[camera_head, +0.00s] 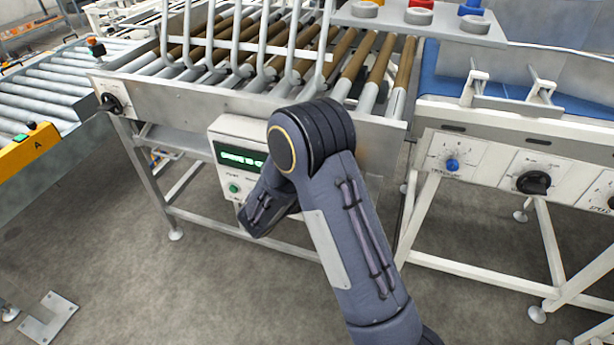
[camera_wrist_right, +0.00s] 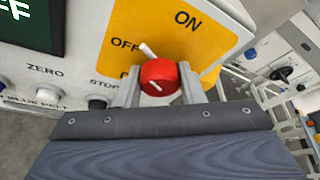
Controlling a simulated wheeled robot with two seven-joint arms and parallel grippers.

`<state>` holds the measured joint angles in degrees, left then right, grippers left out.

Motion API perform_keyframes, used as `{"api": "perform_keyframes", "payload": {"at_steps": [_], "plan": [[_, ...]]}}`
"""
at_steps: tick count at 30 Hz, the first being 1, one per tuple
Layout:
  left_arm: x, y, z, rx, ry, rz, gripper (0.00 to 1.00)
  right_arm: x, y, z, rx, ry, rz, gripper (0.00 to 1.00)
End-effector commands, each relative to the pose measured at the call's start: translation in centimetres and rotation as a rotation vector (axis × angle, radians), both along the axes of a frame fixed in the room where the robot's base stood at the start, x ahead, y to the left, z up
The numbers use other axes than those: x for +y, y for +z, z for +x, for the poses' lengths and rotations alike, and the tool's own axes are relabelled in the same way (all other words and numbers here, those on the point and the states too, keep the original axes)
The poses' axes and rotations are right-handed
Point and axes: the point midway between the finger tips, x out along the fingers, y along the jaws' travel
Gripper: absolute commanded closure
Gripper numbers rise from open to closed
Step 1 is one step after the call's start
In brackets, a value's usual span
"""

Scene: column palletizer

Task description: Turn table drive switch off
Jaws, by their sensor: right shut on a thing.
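In the right wrist view a red rotary knob (camera_wrist_right: 160,72) sits on a yellow plate (camera_wrist_right: 205,45) printed OFF at left and ON at upper right. A white pointer at the knob slants up-left, beside the word OFF. My right gripper (camera_wrist_right: 158,88) has one finger on each side of the knob and is shut on it. The control box (camera_head: 234,132) hangs on the front of the roller table (camera_head: 255,105). Its green display (camera_head: 240,157) is partly hidden by my right arm; in the right wrist view the display (camera_wrist_right: 30,15) ends in FF. My left gripper is not in view.
At right in the head view stands a blue-belt conveyor (camera_head: 450,88) with a blue knob (camera_head: 452,165) and a black knob (camera_head: 533,182). A yellow box (camera_head: 28,150) is at left.

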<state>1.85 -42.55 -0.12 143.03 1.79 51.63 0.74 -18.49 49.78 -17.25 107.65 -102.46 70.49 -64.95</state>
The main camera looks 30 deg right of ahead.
Motion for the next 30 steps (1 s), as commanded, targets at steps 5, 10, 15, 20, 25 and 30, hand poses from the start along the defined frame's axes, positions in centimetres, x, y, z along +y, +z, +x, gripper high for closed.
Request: {"api": "perform_keyframes", "payload": {"at_steps": [5,10,15,20,25,30], "plan": [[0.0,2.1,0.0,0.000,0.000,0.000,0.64,0.1,0.3,0.1,0.127,0.002,-0.110,0.87],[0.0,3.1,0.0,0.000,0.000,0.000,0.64,0.1,0.2,0.1,0.231,0.002,-0.200,0.87],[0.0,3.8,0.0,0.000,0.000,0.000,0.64,0.1,0.1,0.1,0.314,0.002,-0.270,0.87],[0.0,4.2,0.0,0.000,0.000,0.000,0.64,0.1,0.0,0.1,0.368,0.002,-0.314,0.87],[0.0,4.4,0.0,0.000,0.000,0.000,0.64,0.1,-0.1,0.1,0.400,0.001,-0.342,0.87],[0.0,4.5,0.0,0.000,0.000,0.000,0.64,0.1,-0.1,0.1,0.412,0.001,-0.352,0.87]]}}
